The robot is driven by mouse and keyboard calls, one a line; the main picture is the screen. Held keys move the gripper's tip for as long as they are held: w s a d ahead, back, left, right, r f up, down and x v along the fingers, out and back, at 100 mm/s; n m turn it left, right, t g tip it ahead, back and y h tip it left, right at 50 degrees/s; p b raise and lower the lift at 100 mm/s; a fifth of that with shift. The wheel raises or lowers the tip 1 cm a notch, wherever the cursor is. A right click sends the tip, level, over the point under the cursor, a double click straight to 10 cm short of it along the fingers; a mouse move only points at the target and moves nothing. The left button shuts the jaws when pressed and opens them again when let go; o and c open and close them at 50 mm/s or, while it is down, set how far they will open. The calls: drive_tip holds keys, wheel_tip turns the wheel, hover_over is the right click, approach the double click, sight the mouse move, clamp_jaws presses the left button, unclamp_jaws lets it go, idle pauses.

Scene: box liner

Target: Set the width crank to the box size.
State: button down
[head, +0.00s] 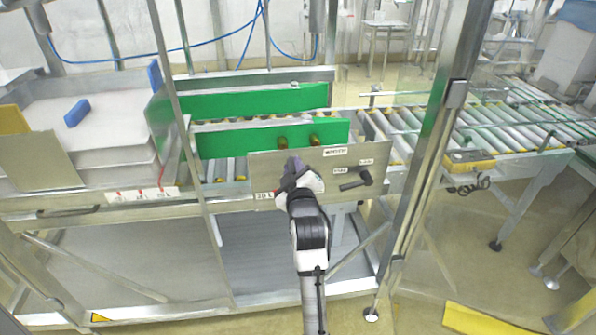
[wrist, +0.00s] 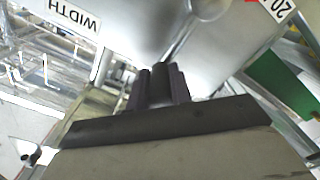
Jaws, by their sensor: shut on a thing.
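A grey metal panel (head: 270,172) stands at the front of the conveyor, with small labels on it. My gripper (head: 292,170) is at the panel's left part, in front of its face. In the wrist view the gripper (wrist: 157,88) has its dark fingers close together. It is shut on what seems to be the width crank, which the fingers and hand mostly hide. A WIDTH label (wrist: 73,12) shows upside down beside it. A 20 L label (head: 264,196) is at the panel's lower left. The box itself cannot be told in these views.
A second black crank handle (head: 356,181) sticks out right of my gripper. Green guide boards (head: 255,102) stand over the rollers behind the panel. A steel post (head: 437,130) rises at the right. A tray stack (head: 95,125) is at the left. A roller conveyor (head: 500,125) runs right.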

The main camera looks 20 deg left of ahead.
drive_tip(key=shift+s+a, duration=0.1)
idle(0.4)
drive_tip(key=c, duration=1.3)
unclamp_jaws()
drive_tip(key=shift+o, duration=0.2)
drive_tip(key=b+v, duration=0.3)
drive_tip(key=v, duration=1.1)
